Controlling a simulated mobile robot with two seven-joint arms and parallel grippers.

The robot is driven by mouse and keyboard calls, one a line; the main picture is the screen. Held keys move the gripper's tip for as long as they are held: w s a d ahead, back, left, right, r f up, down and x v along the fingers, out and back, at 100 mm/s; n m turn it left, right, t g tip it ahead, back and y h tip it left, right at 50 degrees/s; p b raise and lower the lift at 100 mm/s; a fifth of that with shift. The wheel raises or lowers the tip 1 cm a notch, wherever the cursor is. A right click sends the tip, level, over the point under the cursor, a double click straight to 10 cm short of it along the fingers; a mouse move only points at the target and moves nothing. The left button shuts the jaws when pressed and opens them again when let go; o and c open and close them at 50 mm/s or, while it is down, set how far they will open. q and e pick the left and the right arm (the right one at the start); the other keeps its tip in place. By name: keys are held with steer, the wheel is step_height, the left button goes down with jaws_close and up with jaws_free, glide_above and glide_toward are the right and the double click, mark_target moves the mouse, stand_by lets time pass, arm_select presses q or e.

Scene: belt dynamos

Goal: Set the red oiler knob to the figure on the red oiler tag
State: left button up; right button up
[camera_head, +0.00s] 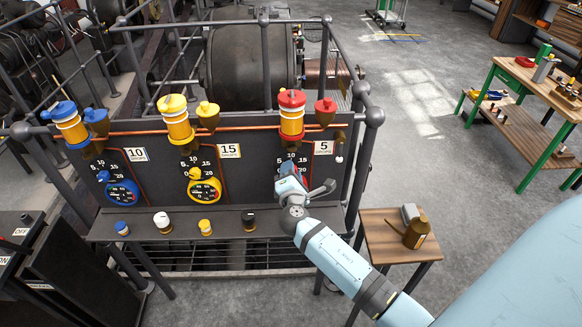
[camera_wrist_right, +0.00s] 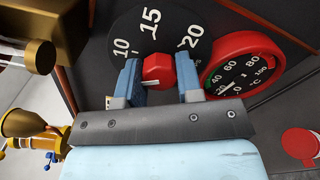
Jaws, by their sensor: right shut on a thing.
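The red oiler (camera_head: 292,120) sits on top of the dark panel at the right. Its white tag (camera_head: 323,147) reads 5 DROPS. My right gripper (camera_head: 292,172) is at the dial below this oiler and covers much of it. In the right wrist view, its two fingers (camera_wrist_right: 157,82) are shut on the red knob (camera_wrist_right: 157,68). The black dial (camera_wrist_right: 165,25) shows 10, 15 and 20; the part behind the left finger is hidden. My left gripper is not in view.
A red-rimmed gauge (camera_wrist_right: 243,68) is close beside the right finger. Blue (camera_head: 66,122) and yellow (camera_head: 176,120) oilers stand left, tagged 10 and 15. Several small knobs sit on the shelf (camera_head: 182,225). A small table (camera_head: 378,238) with an oil can (camera_head: 416,232) stands right.

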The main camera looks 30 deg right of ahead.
steer(key=n+p, duration=0.2)
steer(key=n, duration=0.1)
steer(key=shift+r, duration=0.15)
steer(key=shift+n+p, duration=0.5)
steer(key=shift+n, duration=0.3)
steer(key=shift+n+p, duration=0.3)
steer(key=shift+n, duration=0.3)
steer(key=shift+f, duration=0.2)
steer(key=o, duration=0.9)
steer(key=shift+s, duration=0.1)
steer(key=b+v, duration=0.2)
steer(key=v, duration=1.1)
steer(key=shift+s+a, duration=0.15)
steer(key=shift+s, duration=0.15)
